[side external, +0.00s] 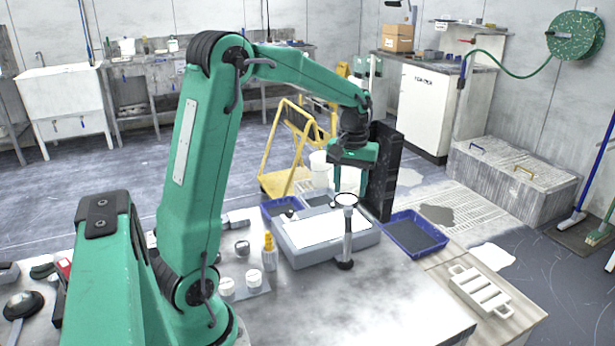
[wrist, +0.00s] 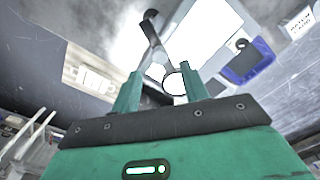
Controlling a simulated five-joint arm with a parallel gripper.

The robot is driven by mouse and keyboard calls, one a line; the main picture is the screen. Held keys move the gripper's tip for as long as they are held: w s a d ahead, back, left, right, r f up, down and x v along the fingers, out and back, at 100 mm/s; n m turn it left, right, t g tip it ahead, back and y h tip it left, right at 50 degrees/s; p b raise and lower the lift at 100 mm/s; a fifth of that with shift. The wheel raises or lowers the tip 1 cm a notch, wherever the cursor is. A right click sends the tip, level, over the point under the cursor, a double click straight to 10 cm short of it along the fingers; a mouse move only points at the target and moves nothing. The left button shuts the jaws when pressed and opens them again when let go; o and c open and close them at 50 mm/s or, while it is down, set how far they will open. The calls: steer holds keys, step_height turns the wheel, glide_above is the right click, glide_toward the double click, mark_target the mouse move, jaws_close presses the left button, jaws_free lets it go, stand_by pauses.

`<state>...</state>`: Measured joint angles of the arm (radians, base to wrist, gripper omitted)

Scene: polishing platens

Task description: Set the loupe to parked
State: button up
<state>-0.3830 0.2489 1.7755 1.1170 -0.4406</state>
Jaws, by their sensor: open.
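The loupe (side external: 346,200) is a round lens in a dark ring on a dark-and-silver post. Its round black base stands at the near edge of a grey box with a bright white top (side external: 366,243). The lens sits at the top of the post, near the box's right side. My gripper (side external: 363,192) points down just behind and right of the lens. In the wrist view, my gripper (wrist: 162,90) is open, and the loupe's ring (wrist: 174,83) shows between the fingers, closer to the right one. I cannot tell whether they touch.
A blue tray (side external: 416,236) lies right of the box, another blue tray (side external: 270,208) behind it. A tall black panel (side external: 381,170) stands close behind my gripper. A yellow-topped bottle (side external: 269,254) and white jars (side external: 227,287) stand left. The front bench is mostly clear.

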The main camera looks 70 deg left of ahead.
mark_target(348, 207)
steer(key=shift+f, duration=2.95)
jaws_close()
